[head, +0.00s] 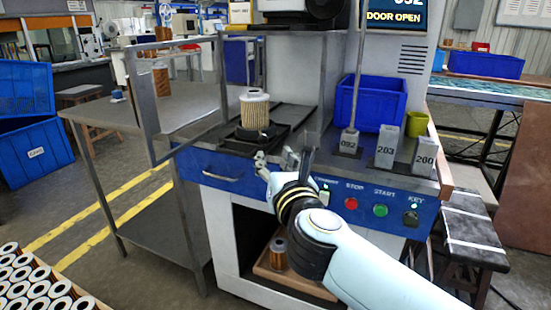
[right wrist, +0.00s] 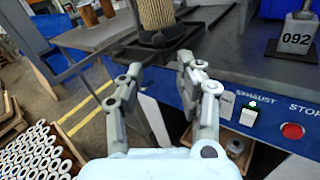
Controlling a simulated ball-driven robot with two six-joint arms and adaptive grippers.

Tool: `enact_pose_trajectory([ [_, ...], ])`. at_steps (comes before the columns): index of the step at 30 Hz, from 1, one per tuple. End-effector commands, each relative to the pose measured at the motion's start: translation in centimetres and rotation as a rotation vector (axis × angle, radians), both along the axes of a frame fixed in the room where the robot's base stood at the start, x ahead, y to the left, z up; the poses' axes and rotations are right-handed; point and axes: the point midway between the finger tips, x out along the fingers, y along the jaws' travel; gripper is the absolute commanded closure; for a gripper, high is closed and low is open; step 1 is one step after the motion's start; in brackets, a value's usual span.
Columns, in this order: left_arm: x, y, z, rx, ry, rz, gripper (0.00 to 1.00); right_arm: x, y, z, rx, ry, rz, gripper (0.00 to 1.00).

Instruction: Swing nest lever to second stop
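The nest (head: 250,134) is a dark round holder on a black plate on the machine's bench, with a pleated tan filter cartridge (head: 254,108) upright in it. In the right wrist view the nest (right wrist: 160,40) shows at the top, under the cartridge (right wrist: 156,13). I cannot clearly pick out the lever from the dark parts around the nest. My right gripper (head: 283,160) is in front of the bench's front edge, near the nest; its fingers are apart and empty, also in the right wrist view (right wrist: 160,68). My left gripper is not in view.
A metal-framed door (head: 148,95) stands open at the left. Grey blocks marked 092 (head: 349,141), 203 (head: 386,147) and 260 (head: 424,158) and a blue bin (head: 368,103) stand on the right. The front panel has red (head: 351,203) and green (head: 380,210) buttons.

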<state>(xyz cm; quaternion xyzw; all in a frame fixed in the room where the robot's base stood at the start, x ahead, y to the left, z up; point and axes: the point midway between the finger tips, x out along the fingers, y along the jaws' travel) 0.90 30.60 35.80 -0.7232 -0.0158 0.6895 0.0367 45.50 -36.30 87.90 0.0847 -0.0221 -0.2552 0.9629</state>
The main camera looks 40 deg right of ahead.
Motion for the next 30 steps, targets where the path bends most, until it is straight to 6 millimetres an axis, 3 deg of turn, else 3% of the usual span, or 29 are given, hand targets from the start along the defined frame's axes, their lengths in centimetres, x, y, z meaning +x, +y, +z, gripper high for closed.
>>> enact_pose_trajectory([
  [1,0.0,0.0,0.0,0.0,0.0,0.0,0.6,0.0,0.0,0.0,-0.035,0.019,-0.002,0.73],
  [4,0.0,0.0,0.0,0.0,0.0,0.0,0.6,-0.2,-0.4,0.2,-0.212,0.113,-0.015,0.86],
  [7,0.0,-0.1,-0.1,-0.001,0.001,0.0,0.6,-0.9,-1.4,0.3,-0.515,0.27,-0.033,0.99],
  [15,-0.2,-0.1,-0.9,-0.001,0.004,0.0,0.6,-5.0,-5.0,-1.5,-1.321,0.683,-0.037,1.0],
  [21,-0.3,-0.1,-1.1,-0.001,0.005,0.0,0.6,-5.6,-5.9,-2.4,-1.393,0.714,-0.004,1.0],
  [30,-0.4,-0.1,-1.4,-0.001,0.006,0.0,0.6,-0.6,-8.5,-2.1,-1.39,0.71,-0.007,1.0],
])
